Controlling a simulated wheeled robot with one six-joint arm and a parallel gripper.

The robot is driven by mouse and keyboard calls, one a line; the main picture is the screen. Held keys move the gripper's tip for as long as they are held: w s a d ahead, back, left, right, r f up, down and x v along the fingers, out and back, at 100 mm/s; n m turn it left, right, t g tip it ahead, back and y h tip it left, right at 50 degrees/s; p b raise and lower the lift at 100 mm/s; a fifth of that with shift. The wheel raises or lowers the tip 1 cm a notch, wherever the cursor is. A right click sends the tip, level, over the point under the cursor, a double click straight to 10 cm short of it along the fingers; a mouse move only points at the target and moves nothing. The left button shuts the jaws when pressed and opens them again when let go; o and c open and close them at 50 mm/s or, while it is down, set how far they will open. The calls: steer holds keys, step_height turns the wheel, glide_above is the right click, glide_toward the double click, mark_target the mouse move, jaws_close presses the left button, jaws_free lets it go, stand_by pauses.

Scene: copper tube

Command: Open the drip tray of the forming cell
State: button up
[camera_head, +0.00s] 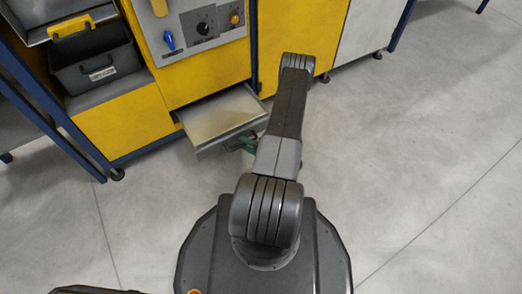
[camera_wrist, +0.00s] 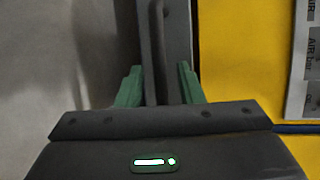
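The drip tray (camera_head: 222,117) is a shallow light-grey drawer low in the yellow forming cell (camera_head: 212,75). It stands pulled out from the cell front, with its flat inside showing. My gripper (camera_head: 246,143) is at its front edge, partly hidden behind my arm. In the wrist view the tray's grey front (camera_wrist: 180,35) carries a dark bar handle (camera_wrist: 157,35). The green fingers of my gripper (camera_wrist: 160,75) stand on either side of this handle, with a narrow gap showing on both sides. The handle's lower end is hidden behind the gripper body.
A dark bin (camera_head: 95,68) sits on a shelf at left, beside a blue frame leg (camera_head: 50,125). A control panel (camera_head: 205,25) with knobs is above the tray. A white cabinet (camera_head: 365,30) stands at back right. The grey floor (camera_head: 420,160) on the right is clear.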

steer(key=p+v, duration=0.2)
steer(key=v, duration=1.1)
steer(key=shift+p, duration=0.4)
steer(key=b+x, duration=0.3)
steer(key=x, duration=1)
stand_by(0.4)
steer(key=shift+r, duration=0.15)
